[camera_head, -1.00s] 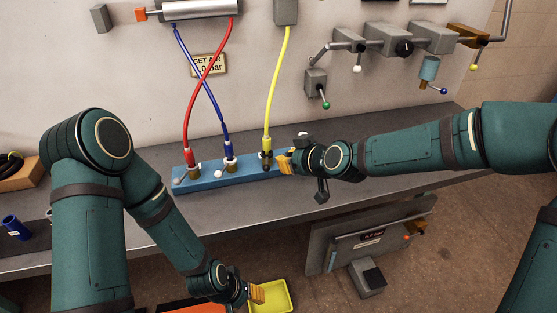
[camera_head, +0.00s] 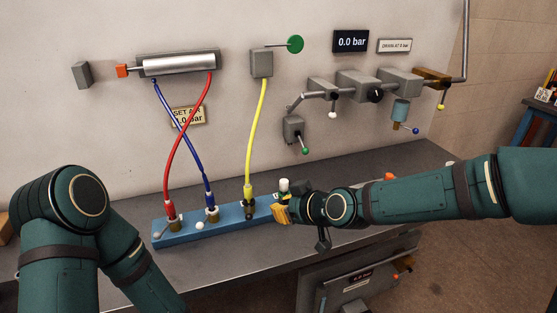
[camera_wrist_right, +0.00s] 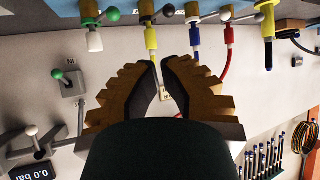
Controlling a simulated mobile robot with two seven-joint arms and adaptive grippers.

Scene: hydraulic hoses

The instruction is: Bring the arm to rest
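My right arm comes in from the right in the head view. Its gripper (camera_head: 281,209) is beside the right end of the blue manifold block (camera_head: 232,221), close to the yellow hose's lower end; whether it touches the block is unclear. In the wrist view the right gripper's (camera_wrist_right: 160,62) ribbed fingers stand a narrow gap apart with nothing between them. My left arm is bent at the lower left of the head view, and its gripper is below the picture. The red hose (camera_head: 171,157), blue hose (camera_head: 186,144) and yellow hose (camera_head: 256,130) run down to the block.
The grey bench (camera_head: 225,262) runs along the wall. A valve row (camera_head: 358,84) and a lever valve (camera_head: 294,130) are on the wall above my right arm. The display (camera_head: 350,41) reads 0.0 bar. A grey box (camera_head: 350,288) is below the bench.

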